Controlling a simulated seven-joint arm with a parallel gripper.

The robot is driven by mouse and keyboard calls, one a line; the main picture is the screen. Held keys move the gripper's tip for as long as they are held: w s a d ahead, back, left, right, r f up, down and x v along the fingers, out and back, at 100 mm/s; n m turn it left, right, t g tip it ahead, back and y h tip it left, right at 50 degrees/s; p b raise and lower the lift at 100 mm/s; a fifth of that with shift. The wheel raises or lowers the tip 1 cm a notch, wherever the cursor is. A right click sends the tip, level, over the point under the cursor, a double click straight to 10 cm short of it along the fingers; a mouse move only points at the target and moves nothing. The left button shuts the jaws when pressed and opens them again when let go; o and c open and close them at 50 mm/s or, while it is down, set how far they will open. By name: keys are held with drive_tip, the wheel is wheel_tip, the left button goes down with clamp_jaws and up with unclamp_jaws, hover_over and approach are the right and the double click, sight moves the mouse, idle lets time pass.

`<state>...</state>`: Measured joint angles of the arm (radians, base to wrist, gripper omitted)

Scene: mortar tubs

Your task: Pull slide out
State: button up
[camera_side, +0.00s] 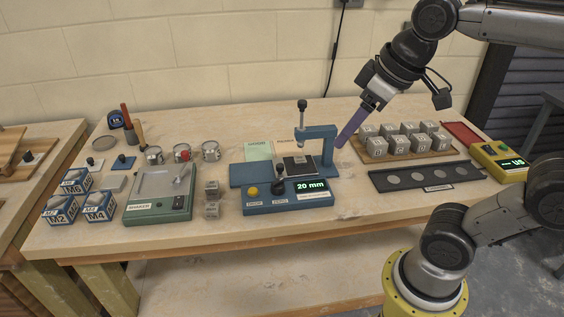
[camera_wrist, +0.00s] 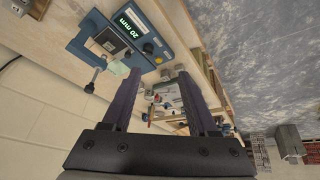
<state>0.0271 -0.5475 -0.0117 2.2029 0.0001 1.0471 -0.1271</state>
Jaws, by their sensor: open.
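A blue device (camera_side: 290,195) with a green "20 mm" display stands mid-bench in the side view. It has a yellow button, a black knob and a blue upright frame (camera_side: 328,145) with a vertical screw (camera_side: 301,112). A dark square plate (camera_side: 299,167) sits under the frame's arm; I cannot tell whether it is the slide. The device also shows at the upper left in the wrist view (camera_wrist: 146,30). My gripper (camera_side: 342,142) has purple fingers and hangs tilted above the bench, right of the upright frame. Its fingers are apart and empty in the wrist view (camera_wrist: 160,73).
A wooden board (camera_side: 445,152) of grey cubes and a dark tray (camera_side: 380,183) with round discs lie to the right. A yellow box (camera_side: 497,150) stands at the right end. A green shaker (camera_side: 150,208), tins and labelled cubes crowd the left. The bench's front strip is bare.

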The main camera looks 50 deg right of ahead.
drive_tip(key=w+d+r+g, duration=0.1)
drive_tip(key=w+d+r, duration=0.1)
drive_tip(key=w, duration=0.7)
drive_tip(key=m+g, duration=0.1)
drive_tip(key=g, duration=0.3)
hover_over(280, 165)
wheel_tip(280, 165, down, 13)
wheel_tip(280, 165, down, 13)
drive_tip(key=shift+f, duration=0.15)
clamp_jaws()
